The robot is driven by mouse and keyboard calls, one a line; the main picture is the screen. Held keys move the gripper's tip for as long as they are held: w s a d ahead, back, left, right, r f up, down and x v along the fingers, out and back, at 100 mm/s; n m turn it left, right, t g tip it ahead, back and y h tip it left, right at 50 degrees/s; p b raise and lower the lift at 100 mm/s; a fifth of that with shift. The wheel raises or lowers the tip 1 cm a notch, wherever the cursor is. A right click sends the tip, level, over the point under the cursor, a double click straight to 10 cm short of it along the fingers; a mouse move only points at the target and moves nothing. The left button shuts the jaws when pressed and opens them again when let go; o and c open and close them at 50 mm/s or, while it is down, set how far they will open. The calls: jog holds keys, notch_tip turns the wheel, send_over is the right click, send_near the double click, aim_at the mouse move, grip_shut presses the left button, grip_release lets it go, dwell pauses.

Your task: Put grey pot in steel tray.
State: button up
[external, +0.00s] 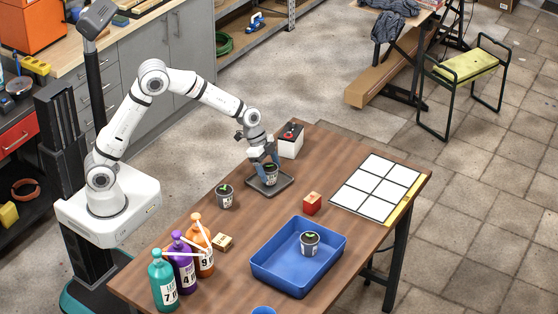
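A small grey pot (271,178) with a plant and a white label is at the dark steel tray (286,184) on the wooden table. My gripper (267,167) is down over this pot, its blue fingers on either side of the rim, and looks shut on it. The pot appears upright; whether its base touches the tray is too small to tell. A second similar pot (225,196) stands on the table left of the tray. A third pot (309,244) stands inside the blue bin (265,273).
Green, purple and orange bottles (182,264) stand at the front left by a wooden block (222,243). A red block (312,203) lies right of the tray. A white box (290,145) stands just behind the tray. A white grid panel (376,187) lies at the right.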

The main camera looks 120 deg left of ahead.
jog(key=shift+o, duration=0.3)
jog(key=shift+r, duration=0.15)
jog(key=shift+r, duration=0.25)
jog(key=v, duration=1.1)
jog(key=shift+s+r, duration=0.15)
jog(key=shift+r, duration=0.1)
jog(key=d+r+g, duration=0.1)
jog(key=d+r, duration=0.2)
jog(key=d, duration=1.8)
jog(key=s+d+f, duration=0.1)
jog(key=s+d, duration=0.6)
jog(key=d, duration=0.3)
jog(key=s+d+f+m+g, duration=0.1)
jog(key=s+d+f, duration=0.1)
jog(key=s+d, duration=0.5)
jog(key=d, duration=0.2)
jog(key=shift+d, duration=0.35)
